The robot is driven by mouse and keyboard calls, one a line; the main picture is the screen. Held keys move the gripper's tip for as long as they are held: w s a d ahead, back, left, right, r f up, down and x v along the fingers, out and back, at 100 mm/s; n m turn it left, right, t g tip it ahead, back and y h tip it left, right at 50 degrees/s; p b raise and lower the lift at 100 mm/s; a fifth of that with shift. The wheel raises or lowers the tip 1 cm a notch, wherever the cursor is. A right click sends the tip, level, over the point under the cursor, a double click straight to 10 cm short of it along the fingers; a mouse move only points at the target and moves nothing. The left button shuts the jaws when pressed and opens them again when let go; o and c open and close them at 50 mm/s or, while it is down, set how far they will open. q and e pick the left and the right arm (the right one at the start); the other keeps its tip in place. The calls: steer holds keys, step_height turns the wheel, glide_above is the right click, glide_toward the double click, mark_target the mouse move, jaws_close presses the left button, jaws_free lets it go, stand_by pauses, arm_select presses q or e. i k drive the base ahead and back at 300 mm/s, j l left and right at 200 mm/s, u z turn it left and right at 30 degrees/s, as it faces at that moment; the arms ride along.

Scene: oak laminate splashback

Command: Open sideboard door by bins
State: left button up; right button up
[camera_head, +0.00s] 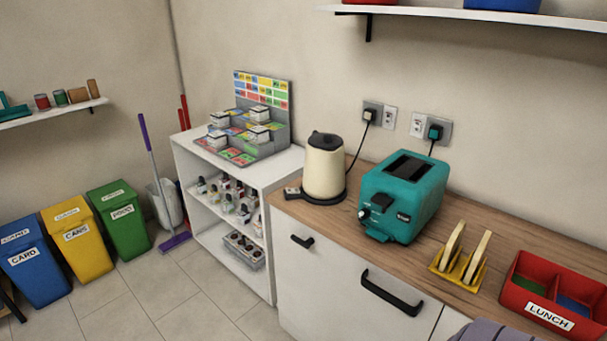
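The sideboard has white fronts and a wooden top (285,204), and stands at the lower right. Its front panel nearest the bins (305,290) has a short black handle (302,241) near its top and looks shut. The lower part of both fronts is cut off by the frame. The bins stand at the left: a blue bin (34,272), a yellow bin (80,245) and a green bin (120,225). Neither of my grippers shows.
A white open shelf unit (232,262) stands between bins and sideboard. A broom (158,180) leans beside it. A kettle (324,168), teal toaster (403,195), yellow rack (459,266) and red lunch box (548,318) stand on the sideboard.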

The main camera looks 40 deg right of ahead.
mark_target(325, 291)
steer(key=z, duration=1.45)
